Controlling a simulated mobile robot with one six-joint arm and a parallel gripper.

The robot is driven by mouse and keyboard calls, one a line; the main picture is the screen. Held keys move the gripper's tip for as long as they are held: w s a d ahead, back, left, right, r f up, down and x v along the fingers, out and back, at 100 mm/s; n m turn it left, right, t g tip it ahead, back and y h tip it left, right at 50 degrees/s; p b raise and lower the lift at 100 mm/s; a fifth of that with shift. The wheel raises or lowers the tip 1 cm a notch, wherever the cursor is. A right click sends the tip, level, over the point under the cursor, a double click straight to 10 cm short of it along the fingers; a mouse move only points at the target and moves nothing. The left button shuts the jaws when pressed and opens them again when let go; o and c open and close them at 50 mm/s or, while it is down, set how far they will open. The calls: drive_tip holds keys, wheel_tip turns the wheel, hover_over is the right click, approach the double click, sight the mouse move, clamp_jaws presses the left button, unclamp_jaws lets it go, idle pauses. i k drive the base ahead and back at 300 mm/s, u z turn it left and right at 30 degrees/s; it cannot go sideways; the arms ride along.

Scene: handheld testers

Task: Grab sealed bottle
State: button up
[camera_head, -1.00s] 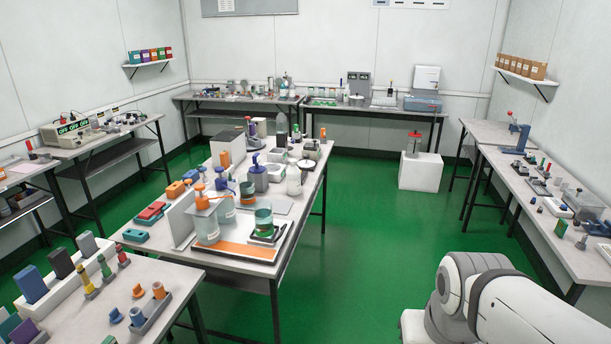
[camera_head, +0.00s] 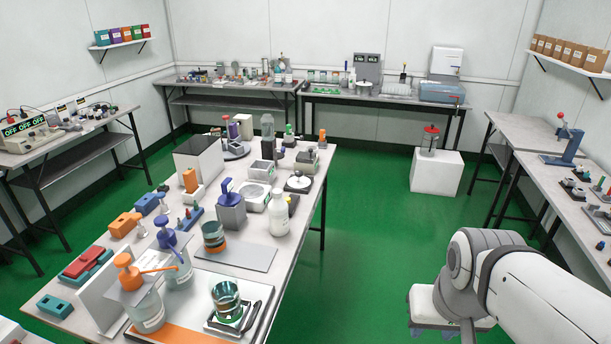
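No bottle can be told for sure as the sealed one. A white bottle (camera_head: 279,215) stands upright at the right edge of the centre table; its top is too small to read. A clear container with a red top (camera_head: 430,140) stands on a white block on the floor. A clear bottle with an orange pump top (camera_head: 145,300) and one with a blue pump top (camera_head: 175,258) stand at the near end of the centre table.
The centre table (camera_head: 262,295) is crowded with glass beakers, trays and small devices. The white block (camera_head: 436,173) stands on open green floor (camera_head: 365,225) right of it. Side benches line the left and right walls; more benches stand at the back.

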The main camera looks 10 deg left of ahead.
sight(277, 207)
drive_tip(key=i, duration=1.6)
drive_tip(key=u, duration=1.6)
